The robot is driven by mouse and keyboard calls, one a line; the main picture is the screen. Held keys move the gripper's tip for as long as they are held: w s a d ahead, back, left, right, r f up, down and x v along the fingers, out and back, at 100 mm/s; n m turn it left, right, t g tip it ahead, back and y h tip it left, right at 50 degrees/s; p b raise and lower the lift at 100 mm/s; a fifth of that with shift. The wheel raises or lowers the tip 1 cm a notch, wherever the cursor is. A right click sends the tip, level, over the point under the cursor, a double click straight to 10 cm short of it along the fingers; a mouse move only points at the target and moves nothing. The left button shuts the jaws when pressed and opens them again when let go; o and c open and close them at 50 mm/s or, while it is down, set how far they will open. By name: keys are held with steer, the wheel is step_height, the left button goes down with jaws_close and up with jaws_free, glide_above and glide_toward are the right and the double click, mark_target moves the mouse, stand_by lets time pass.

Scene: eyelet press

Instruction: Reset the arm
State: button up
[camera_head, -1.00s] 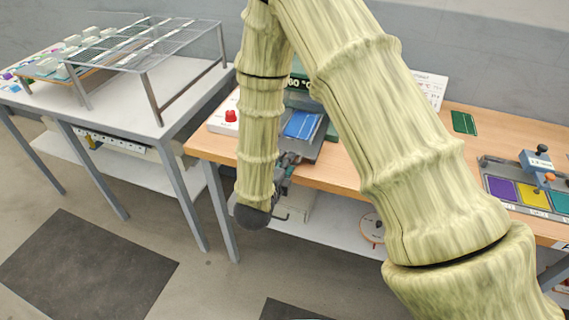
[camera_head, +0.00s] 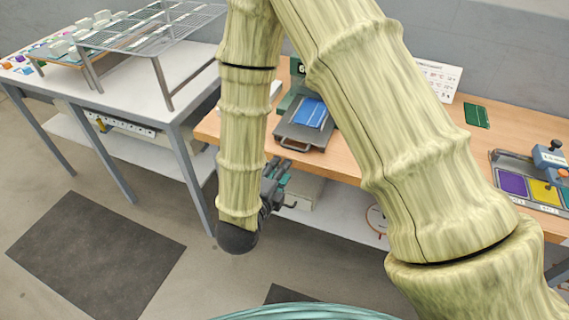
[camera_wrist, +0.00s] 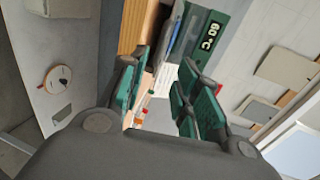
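My arm spans the middle of the head view, bent, with its wrist hanging in front of the wooden workbench (camera_head: 350,160). My gripper (camera_head: 279,182) shows small and partly hidden behind the wrist, below the bench top's front edge. In the wrist view my gripper (camera_wrist: 160,98) has its green finger pads apart, with a clear gap and nothing held between them. The press (camera_head: 306,125) stands on the bench beyond the gripper, with a blue sheet on its plate. Its green housing with a "60 °C" display (camera_wrist: 208,36) shows in the wrist view.
A grey table (camera_head: 175,95) with a wire rack (camera_head: 150,30) stands at left. A tray with coloured compartments (camera_head: 530,185) and a green card (camera_head: 477,115) lie on the bench at right. A lower shelf (camera_head: 345,212) runs under the bench. Floor at front left is open, with a dark mat (camera_head: 95,255).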

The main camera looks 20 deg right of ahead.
steer(key=shift+s+a, duration=0.25)
steer(key=shift+s, duration=0.1)
stand_by(0.3)
steer(key=s+d+f+n+g+y, duration=0.2)
steer(key=s+f+n+g+y, duration=0.15)
steer(key=f+n, duration=0.55)
steer(key=s+d+f+n+g+y, duration=0.2)
steer(key=s+f+n+y, duration=0.25)
steer(key=f, duration=0.85)
steer(key=s+d+f+n+g, duration=0.1)
steer(key=s+f+n+g, duration=0.1)
steer(key=s, duration=0.4)
steer(key=s+d+f+n+g+y, duration=0.1)
steer(key=s+d+f+n+g, duration=0.1)
steer(key=s+f+n, duration=0.2)
steer(key=s+d+f+n+g, duration=0.1)
steer(key=s+f+n+g, duration=0.1)
steer(key=s+n, duration=0.3)
steer(key=s+f, duration=0.1)
steer(key=s, duration=0.3)
steer(key=shift+s+d+n+g+y, duration=0.15)
steer(key=shift+s+n+g+y, duration=0.05)
steer(key=shift+n+g+y, duration=0.2)
steer(key=shift+d, duration=0.1)
